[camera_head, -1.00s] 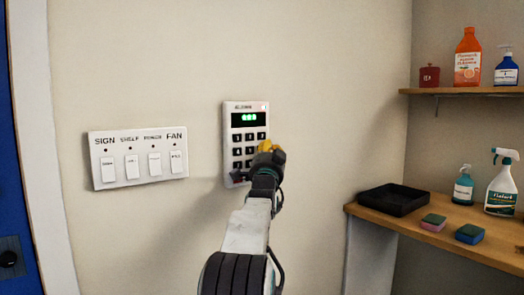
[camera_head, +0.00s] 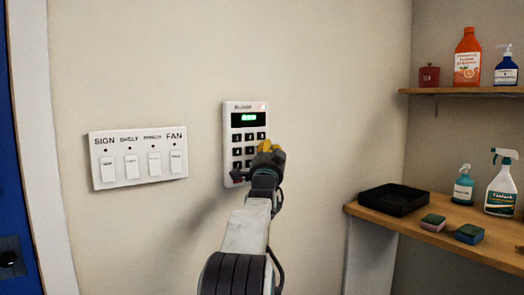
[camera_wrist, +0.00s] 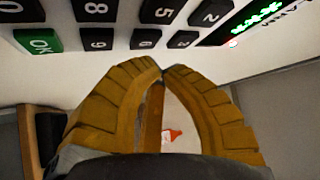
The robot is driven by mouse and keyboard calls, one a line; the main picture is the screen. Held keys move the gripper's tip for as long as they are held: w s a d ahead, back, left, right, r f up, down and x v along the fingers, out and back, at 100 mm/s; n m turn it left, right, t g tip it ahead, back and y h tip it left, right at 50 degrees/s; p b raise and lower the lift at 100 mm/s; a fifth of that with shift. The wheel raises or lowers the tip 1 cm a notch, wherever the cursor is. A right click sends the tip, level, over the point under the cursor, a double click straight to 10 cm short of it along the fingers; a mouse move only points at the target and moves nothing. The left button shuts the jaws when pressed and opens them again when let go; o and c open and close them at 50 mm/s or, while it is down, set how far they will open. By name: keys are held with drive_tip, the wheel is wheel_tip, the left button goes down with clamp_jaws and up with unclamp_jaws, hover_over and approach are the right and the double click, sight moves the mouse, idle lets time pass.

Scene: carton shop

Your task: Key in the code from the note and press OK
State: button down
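The white keypad (camera_head: 230,150) is fixed to the wall, with dark keys and a green-lit display (camera_head: 244,119). The wrist view shows the display (camera_wrist: 255,20) with several green marks, too blurred to read surely. It also shows the green OK key (camera_wrist: 38,41), the 9 key (camera_wrist: 98,40), the 6 key (camera_wrist: 145,38) and the 3 key (camera_wrist: 183,40). My gripper (camera_head: 264,146) is at the keypad's right side, hiding some lower-right keys. In the wrist view my yellow fingertips (camera_wrist: 161,70) meet, empty, apart from the keys. No note is visible.
A white switch panel (camera_head: 138,172) labelled SIGN, SHELF, POWER and FAN is left of the keypad. At right, a wooden counter (camera_head: 450,238) holds a black tray (camera_head: 394,200), two sponges and bottles. A shelf (camera_head: 460,91) above holds more containers.

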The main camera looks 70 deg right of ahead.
drive_tip(key=shift+w+d, duration=0.55)
drive_tip(key=shift+w, duration=0.1)
idle(1.0)
drive_tip(key=shift+s+a+b, duration=0.15)
drive_tip(key=shift+b, duration=0.2)
drive_tip(key=shift+s+a+b, duration=0.4)
drive_tip(key=shift+s+b, duration=0.05)
drive_tip(key=shift+b, duration=0.2)
drive_tip(key=shift+f, duration=0.1)
idle(1.8)
